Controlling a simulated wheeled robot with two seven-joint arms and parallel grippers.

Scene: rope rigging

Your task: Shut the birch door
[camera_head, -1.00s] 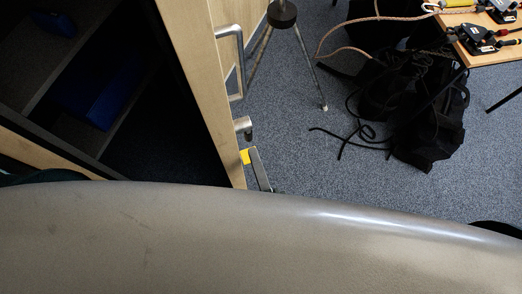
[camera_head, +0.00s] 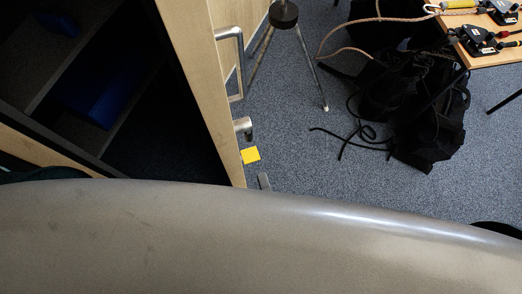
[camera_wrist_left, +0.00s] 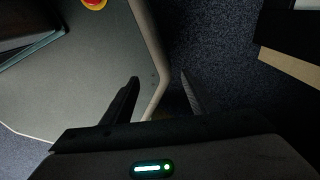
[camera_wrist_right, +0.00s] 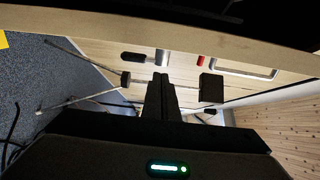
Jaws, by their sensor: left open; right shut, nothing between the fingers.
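The birch door (camera_head: 200,82) stands open in the head view, its pale edge running down beside the dark cabinet interior (camera_head: 110,90). A metal bar handle (camera_head: 241,65) and a round metal knob or lock (camera_head: 243,125) are on its outer face. My left gripper (camera_wrist_left: 158,90) is open and empty in the left wrist view. The door's lower part is hidden.
A yellow square (camera_head: 250,155) shows beside the door's edge. A tripod-like stand (camera_head: 284,15), a black bag with cords (camera_head: 415,115) and a wooden table (camera_head: 490,48) stand to the right.

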